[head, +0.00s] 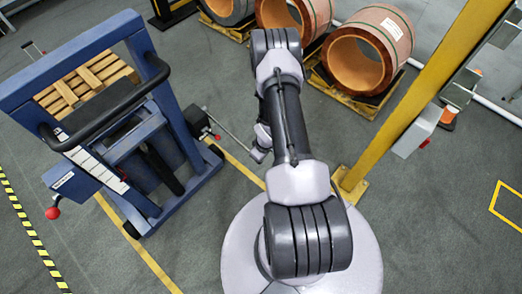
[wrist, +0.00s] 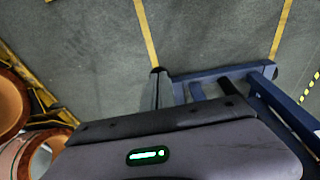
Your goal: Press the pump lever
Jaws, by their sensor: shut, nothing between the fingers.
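A blue lift (head: 108,140) with a black handle bar stands at the left in the head view. In the wrist view the blue lift (wrist: 205,78) shows at the right, and my wrist housing hides much of the scene.
A wooden pallet (head: 88,82) is on the lift. Several copper coils (head: 368,55) stand on pallets at the back. A yellow post (head: 420,95) with grey boxes rises to the right of my arm. A second red knob (head: 52,213) sticks out at the lift's left. Floor at lower right is clear.

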